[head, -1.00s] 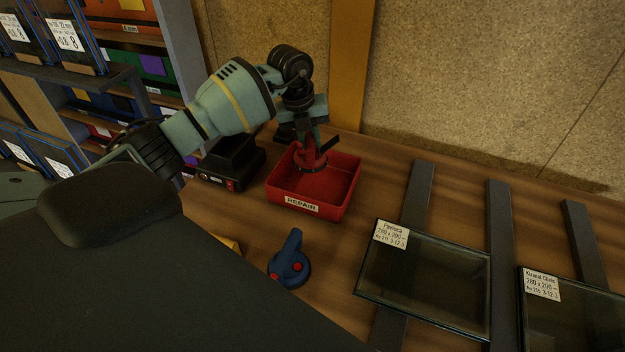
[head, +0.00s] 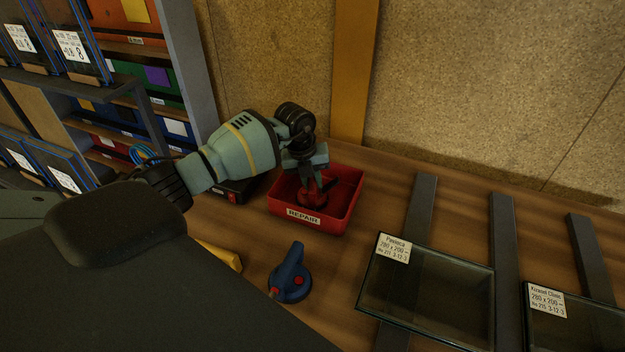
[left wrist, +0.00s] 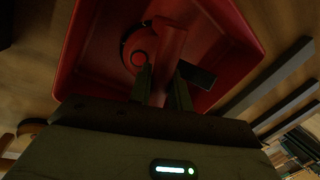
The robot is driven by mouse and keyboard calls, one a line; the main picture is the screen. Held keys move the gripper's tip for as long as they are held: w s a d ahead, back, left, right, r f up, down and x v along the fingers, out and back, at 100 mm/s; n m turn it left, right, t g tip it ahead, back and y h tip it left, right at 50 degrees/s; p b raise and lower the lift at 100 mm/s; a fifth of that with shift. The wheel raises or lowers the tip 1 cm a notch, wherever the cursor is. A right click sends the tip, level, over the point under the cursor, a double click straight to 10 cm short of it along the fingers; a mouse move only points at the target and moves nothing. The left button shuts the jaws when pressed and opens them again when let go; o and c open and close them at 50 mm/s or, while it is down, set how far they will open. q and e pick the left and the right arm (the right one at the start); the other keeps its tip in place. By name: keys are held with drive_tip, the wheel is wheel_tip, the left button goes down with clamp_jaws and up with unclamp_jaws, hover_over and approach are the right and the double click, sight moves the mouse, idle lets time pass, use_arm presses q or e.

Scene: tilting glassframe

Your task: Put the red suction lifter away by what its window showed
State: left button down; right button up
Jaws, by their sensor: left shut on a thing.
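The red suction lifter (head: 311,196) is inside the red tray labelled REPAIR (head: 303,217), low near its floor; whether it touches the floor I cannot tell. My left gripper (head: 308,176) points down into the tray and is shut on the lifter's handle. In the left wrist view the lifter (left wrist: 138,50) shows its round red pad and a red button between and beyond the fingers (left wrist: 163,88), with the tray's walls (left wrist: 245,45) around it. The lifter's window cannot be made out. My right gripper is not in view.
A blue suction lifter (head: 290,276) stands on the bench in front of the tray. A black device (head: 236,190) is left of the tray, partly hidden by my arm. Labelled glass panes (head: 430,295) lie on dark rails to the right. Shelves fill the left.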

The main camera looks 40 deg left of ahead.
sight(303, 195)
use_arm(q)
drive_tip(key=c, duration=1.7)
unclamp_jaws()
drive_tip(key=o, duration=0.4)
drive_tip(key=v, duration=1.2)
drive_tip(key=shift+d+r, duration=0.1)
drive_tip(key=shift+r, duration=0.05)
